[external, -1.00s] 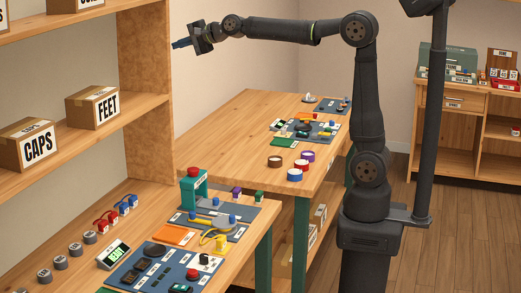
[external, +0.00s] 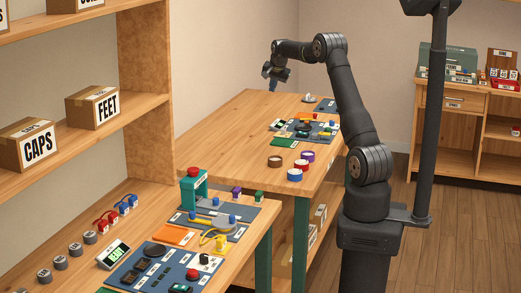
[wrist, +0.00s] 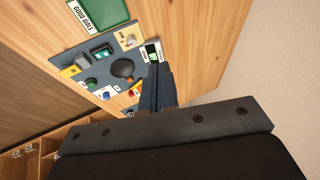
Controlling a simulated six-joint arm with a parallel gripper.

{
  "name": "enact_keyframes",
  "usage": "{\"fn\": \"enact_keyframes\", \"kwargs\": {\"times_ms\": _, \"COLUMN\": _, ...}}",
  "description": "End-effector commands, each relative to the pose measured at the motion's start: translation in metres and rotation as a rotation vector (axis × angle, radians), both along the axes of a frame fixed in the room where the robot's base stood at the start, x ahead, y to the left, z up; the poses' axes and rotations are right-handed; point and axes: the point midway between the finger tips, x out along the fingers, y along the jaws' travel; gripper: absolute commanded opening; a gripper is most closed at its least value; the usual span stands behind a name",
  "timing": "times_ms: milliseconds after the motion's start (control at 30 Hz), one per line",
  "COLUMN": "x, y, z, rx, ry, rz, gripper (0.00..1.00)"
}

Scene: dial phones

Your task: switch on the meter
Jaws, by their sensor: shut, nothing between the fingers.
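My gripper (external: 272,86) is shut and empty, pointing down above the back of the far table. In the wrist view, its dark fingers (wrist: 154,78) end close to a small white meter (wrist: 152,52) with a black display and a green mark on it. I cannot tell from this view whether the fingers touch it. The meter (external: 277,124) also shows in the external view, small, at the left side of a blue-grey panel (external: 313,134), below the gripper. Its switch cannot be made out, and the fingers hide part of its surroundings.
A green mat (wrist: 98,12) lies beside the panel. The panel carries a round black part (wrist: 122,68) and small coloured parts. Several round containers (external: 295,174) stand at the far table's front. A similar display device (external: 113,254) stands on the near bench.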

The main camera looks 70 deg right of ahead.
Motion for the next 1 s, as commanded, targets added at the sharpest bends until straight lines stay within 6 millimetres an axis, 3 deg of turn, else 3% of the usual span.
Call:
{"fn": "enact_keyframes", "kwargs": {"times_ms": 33, "x": -0.024, "y": -0.023, "z": -0.018, "rx": 0.012, "ry": 0.048, "rz": -0.015, "gripper": 0.0}}
{"fn": "enact_keyframes", "kwargs": {"times_ms": 100, "x": -0.051, "y": -0.045, "z": -0.036, "rx": 0.031, "ry": 0.106, "rz": -0.024, "gripper": 0.0}}
{"fn": "enact_keyframes", "kwargs": {"times_ms": 300, "x": -0.102, "y": -0.079, "z": -0.066, "rx": 0.068, "ry": 0.206, "rz": -0.036, "gripper": 0.0}}
{"fn": "enact_keyframes", "kwargs": {"times_ms": 433, "x": -0.112, "y": -0.085, "z": -0.072, "rx": 0.076, "ry": 0.226, "rz": -0.038, "gripper": 0.0}}
{"fn": "enact_keyframes", "kwargs": {"times_ms": 767, "x": -0.112, "y": -0.085, "z": -0.073, "rx": 0.077, "ry": 0.226, "rz": -0.037, "gripper": 0.0}}
{"fn": "enact_keyframes", "kwargs": {"times_ms": 1000, "x": -0.11, "y": -0.091, "z": -0.098, "rx": 0.079, "ry": 0.228, "rz": -0.038, "gripper": 0.0}}
